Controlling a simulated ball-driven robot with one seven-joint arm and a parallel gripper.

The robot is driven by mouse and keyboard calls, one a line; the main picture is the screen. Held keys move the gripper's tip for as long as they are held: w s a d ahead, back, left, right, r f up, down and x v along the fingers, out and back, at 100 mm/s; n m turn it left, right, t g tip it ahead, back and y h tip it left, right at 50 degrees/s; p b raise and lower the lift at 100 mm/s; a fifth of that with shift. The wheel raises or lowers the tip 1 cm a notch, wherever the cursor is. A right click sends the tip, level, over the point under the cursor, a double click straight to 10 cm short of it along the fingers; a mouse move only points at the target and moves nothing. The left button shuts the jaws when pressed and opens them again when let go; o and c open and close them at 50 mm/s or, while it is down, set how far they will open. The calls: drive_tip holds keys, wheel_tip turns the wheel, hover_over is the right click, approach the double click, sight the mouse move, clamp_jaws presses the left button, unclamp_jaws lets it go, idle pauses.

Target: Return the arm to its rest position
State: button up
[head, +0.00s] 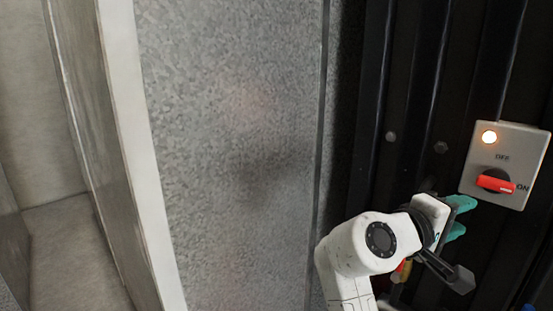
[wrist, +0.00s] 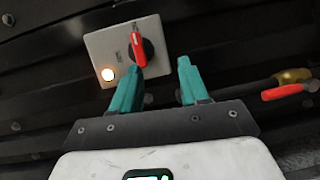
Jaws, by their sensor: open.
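My gripper (head: 466,216) is at the end of my white arm, at the lower right of the head view. Its two teal fingers are apart, with nothing between them. In the wrist view my gripper (wrist: 160,68) points toward the grey switch box (wrist: 104,48). The box's red rotary handle (wrist: 137,48) appears just beyond the left fingertip; I cannot tell the exact gap. In the head view the switch box (head: 512,150) is just above the fingers. Its red handle (head: 497,184) points toward the ON mark, and its round lamp (head: 489,137) glows.
A dark ribbed panel (head: 400,100) with bolts carries the box. A red-handled valve (wrist: 282,91) with a brass body (wrist: 293,75) is right of the fingers in the wrist view. A grey speckled panel (head: 235,130) fills the middle of the head view. An open passage (head: 75,255) lies at left.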

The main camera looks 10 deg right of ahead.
drive_tip(key=s+d+f+y, duration=0.1)
drive_tip(key=s+f+y, duration=0.35)
drive_tip(key=f, duration=0.75)
drive_tip(key=s+d+f+y, duration=0.1)
drive_tip(key=s+f+y, duration=0.35)
drive_tip(key=f, duration=0.85)
drive_tip(key=s+a+f+m+g+y, duration=0.1)
drive_tip(key=s+a+f+g+y, duration=0.1)
drive_tip(key=s+f, duration=0.5)
drive_tip(key=s+a+f+m+g+y+p, duration=0.1)
drive_tip(key=s+a+f+y, duration=0.4)
drive_tip(key=s, duration=1)
wheel_tip(320, 180, down, 3)
drive_tip(key=shift+s+a+r+m+g, duration=0.15)
drive_tip(key=shift+a+m+g, duration=0.45)
drive_tip(key=shift+a, duration=0.55)
